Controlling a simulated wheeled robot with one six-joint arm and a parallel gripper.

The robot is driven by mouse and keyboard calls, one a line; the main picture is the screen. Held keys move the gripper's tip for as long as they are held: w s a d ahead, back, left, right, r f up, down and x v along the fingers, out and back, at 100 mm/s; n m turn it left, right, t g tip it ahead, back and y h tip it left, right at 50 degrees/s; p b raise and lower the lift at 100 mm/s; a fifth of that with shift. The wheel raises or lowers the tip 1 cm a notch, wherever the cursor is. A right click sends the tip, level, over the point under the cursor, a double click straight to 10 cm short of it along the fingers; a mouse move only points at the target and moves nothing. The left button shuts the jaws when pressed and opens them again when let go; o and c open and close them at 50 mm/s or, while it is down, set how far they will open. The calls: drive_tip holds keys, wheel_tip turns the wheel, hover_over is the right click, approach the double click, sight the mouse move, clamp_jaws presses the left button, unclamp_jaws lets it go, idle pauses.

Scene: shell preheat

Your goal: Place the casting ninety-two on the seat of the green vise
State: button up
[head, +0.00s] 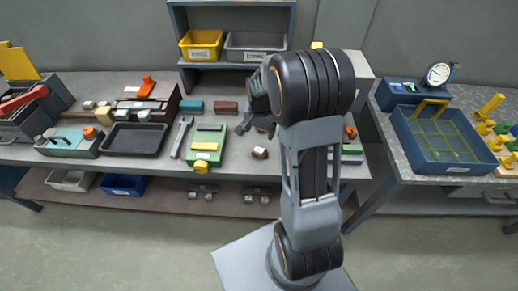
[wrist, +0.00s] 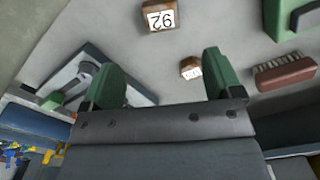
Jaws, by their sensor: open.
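The casting ninety-two (wrist: 160,16) is a small brown block with a white label, upside down in the wrist view. In the head view a brown block (head: 259,153), apparently the same one, lies on the bench right of the green vise (head: 206,143); its number is unreadable there. The vise has pale yellow strips and a yellow part at its front; I see no casting on it. My gripper (wrist: 160,64) is open, its green fingertips apart with nothing gripped, and the casting lies beyond them. In the head view my arm partly hides the gripper.
A second labelled brown block (wrist: 191,68) lies near the right fingertip. A red-brown brush (wrist: 285,73) lies further right. A wrench (head: 181,138) and black tray (head: 134,139) stand left of the vise. My arm hides part of the bench's right side.

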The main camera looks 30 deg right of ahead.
sight(259, 150)
wheel_tip(259, 150, down, 12)
drive_tip(key=shift+a+r+p, duration=0.1)
drive_tip(key=shift+r+p, duration=0.05)
drive_tip(key=shift+p, duration=0.45)
drive_tip(key=c, duration=1.1)
drive_tip(key=shift+w+r, duration=0.1)
